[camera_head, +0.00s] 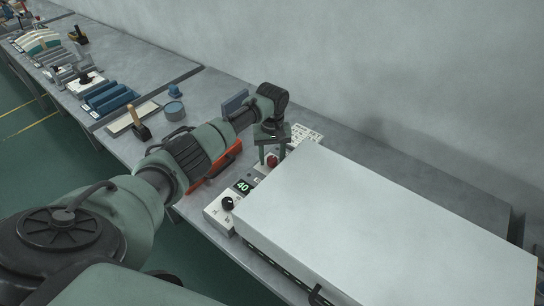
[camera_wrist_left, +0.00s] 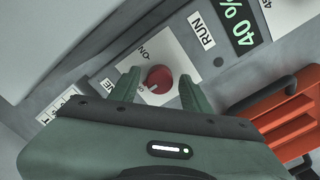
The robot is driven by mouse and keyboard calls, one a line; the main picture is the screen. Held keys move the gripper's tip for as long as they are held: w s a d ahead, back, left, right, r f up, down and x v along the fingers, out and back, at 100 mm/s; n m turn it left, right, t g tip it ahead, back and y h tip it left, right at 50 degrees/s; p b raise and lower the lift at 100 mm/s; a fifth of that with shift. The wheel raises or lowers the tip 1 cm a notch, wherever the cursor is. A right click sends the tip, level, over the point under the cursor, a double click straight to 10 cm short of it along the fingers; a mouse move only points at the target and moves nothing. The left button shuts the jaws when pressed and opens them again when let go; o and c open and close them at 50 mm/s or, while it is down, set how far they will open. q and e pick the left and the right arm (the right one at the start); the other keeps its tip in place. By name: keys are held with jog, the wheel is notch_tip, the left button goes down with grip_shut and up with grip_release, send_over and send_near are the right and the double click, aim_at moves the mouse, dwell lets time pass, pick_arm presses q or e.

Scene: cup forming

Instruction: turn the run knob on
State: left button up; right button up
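The run knob is a round red knob (camera_wrist_left: 159,79) on a pale plate of the control panel, with the RUN label (camera_wrist_left: 201,31) beside it. The plate reads ON at its upper side; a small mark by the knob's lower left seems to read OFF, and the knob's pale pointer mark faces that way. The knob also shows in the head view (camera_head: 272,162). My left gripper (camera_head: 272,155) points down over the panel. It is open, with one finger on each side of the knob; gaps show, so it does not grip it. My right gripper is not in view.
A large white machine cover (camera_head: 370,220) fills the right of the bench. A 40 % display (camera_head: 243,187) and a black knob (camera_head: 228,203) sit on the panel's near end. An orange-red object (camera_head: 215,165) lies beside the panel, under my arm. A blue cup (camera_head: 174,110) stands farther left.

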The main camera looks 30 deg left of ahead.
pick_arm(q)
grip_shut()
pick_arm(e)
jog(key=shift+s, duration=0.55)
